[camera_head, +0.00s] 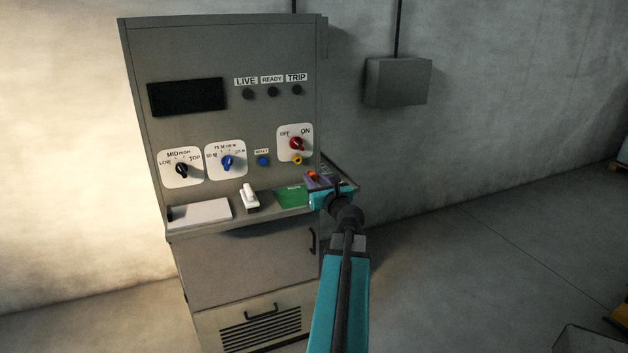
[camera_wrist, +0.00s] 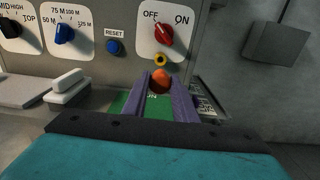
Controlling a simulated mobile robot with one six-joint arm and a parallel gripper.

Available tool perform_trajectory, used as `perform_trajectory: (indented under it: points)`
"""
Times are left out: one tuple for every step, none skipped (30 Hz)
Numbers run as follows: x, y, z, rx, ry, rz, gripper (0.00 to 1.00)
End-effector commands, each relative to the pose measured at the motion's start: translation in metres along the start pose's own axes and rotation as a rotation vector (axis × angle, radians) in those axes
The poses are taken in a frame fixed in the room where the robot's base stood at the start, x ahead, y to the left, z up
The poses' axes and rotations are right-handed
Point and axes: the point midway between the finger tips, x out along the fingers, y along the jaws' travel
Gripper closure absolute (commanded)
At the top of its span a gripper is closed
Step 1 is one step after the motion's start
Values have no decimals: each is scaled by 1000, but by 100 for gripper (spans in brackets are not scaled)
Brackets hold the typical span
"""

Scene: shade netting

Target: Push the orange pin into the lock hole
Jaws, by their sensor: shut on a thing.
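The orange pin (camera_wrist: 160,79) is between the purple fingertips of my gripper (camera_wrist: 161,92), which is shut on it. Its rounded orange end shows in the wrist view, and the pin also shows in the head view (camera_head: 312,175). The lock hole (camera_wrist: 160,60) has a yellow ring and sits on the panel below the red OFF/ON switch (camera_wrist: 164,35). The ring also shows in the head view (camera_head: 296,160). In the wrist view the pin appears just below the ring, with a small gap in the picture. The pin's far end and the exact depth gap cannot be told.
A green mat (camera_head: 290,197) lies on the shelf below my gripper, with a white handset-like object (camera_head: 249,197) to its left. A blue reset button (camera_head: 263,161) and the blue dial (camera_head: 227,163) are left of the hole. Open floor lies right of the cabinet.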

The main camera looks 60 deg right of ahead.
Motion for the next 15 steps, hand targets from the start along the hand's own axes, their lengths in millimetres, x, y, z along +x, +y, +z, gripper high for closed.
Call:
perform_trajectory:
  points:
    - [1,0,0,0,0,0,100]
    - [2,0,0,0,0,0,100]
    - [4,0,0,0,0,0,100]
    - [5,-1,0,0,0,0,100]
    - [7,-1,0,0,0,0,100]
    - [9,-1,0,0,0,0,100]
    - [11,-1,0,0,0,0,100]
    - [14,-1,0,0,0,0,100]
    - [17,-2,0,0,0,-1,100]
    - [19,-2,0,0,0,-1,100]
    - [21,-2,0,0,0,-2,100]
    - [24,-2,0,0,0,-2,100]
    - [27,-2,0,-1,0,-2,100]
    - [29,-2,0,0,0,-1,100]
    - [31,-2,0,0,0,-1,100]
